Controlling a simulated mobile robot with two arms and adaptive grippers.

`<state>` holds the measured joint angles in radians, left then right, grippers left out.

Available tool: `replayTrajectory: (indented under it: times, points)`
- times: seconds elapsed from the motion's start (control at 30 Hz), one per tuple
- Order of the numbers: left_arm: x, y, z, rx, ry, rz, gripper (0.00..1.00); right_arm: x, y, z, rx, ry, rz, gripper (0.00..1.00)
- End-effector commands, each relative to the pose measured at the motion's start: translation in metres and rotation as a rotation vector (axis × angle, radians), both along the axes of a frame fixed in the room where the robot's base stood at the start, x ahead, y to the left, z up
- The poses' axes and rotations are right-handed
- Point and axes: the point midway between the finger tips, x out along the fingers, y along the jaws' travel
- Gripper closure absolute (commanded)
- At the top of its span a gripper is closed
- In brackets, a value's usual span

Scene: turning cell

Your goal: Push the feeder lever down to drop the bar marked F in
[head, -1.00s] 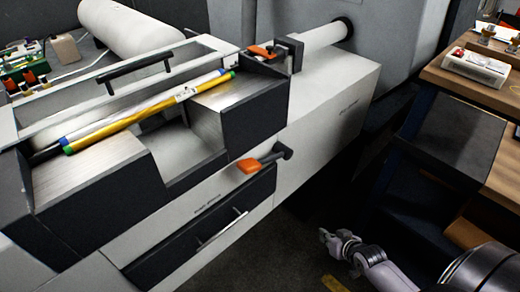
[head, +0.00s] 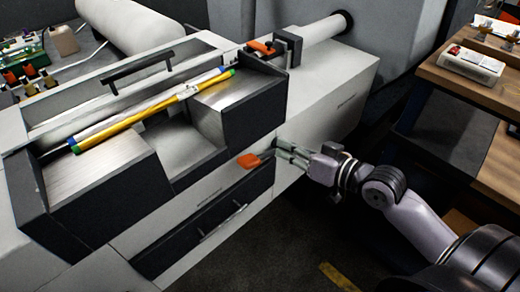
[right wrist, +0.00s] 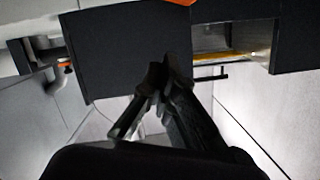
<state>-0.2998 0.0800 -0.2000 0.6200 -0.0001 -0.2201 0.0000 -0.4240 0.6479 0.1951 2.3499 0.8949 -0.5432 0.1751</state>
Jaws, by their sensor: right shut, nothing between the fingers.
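The feeder lever's orange knob (head: 248,161) sticks out from the front of the bar feeder (head: 255,110), above a dark drawer front. My right gripper (head: 281,150) is shut and empty, its tips close to the lever arm just right of the knob; I cannot tell if they touch. The right wrist view shows the shut fingers (right wrist: 164,82) in front of the feeder's dark face. A yellow bar (head: 130,124) with green ends and a blue-ended bar lie in the feeder's tray. A small white tag shows on the bars, its letter too small to read. My left gripper is out of view.
A second orange handle (head: 261,47) sits on top beside a dark block and white tube. The drawer has a bar handle (head: 222,221). A wooden bench (head: 450,87) stands at right. Floor in front is open.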

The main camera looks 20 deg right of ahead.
Motion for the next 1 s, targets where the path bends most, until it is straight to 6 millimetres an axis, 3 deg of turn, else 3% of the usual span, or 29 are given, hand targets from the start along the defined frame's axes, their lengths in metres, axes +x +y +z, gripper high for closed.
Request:
replayTrajectory:
  times: [0.43,0.5,0.7,1.0]
  points:
    - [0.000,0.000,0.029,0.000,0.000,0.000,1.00,0.069,0.032,-0.015,0.003,-0.001,0.000,1.00]
    - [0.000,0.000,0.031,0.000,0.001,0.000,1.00,0.064,0.036,-0.031,0.002,0.006,-0.002,1.00]
    - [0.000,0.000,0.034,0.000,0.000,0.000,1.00,0.061,0.041,-0.051,0.000,0.002,-0.002,1.00]
    - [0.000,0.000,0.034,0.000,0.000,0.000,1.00,0.061,0.043,-0.055,-0.001,0.000,-0.002,1.00]
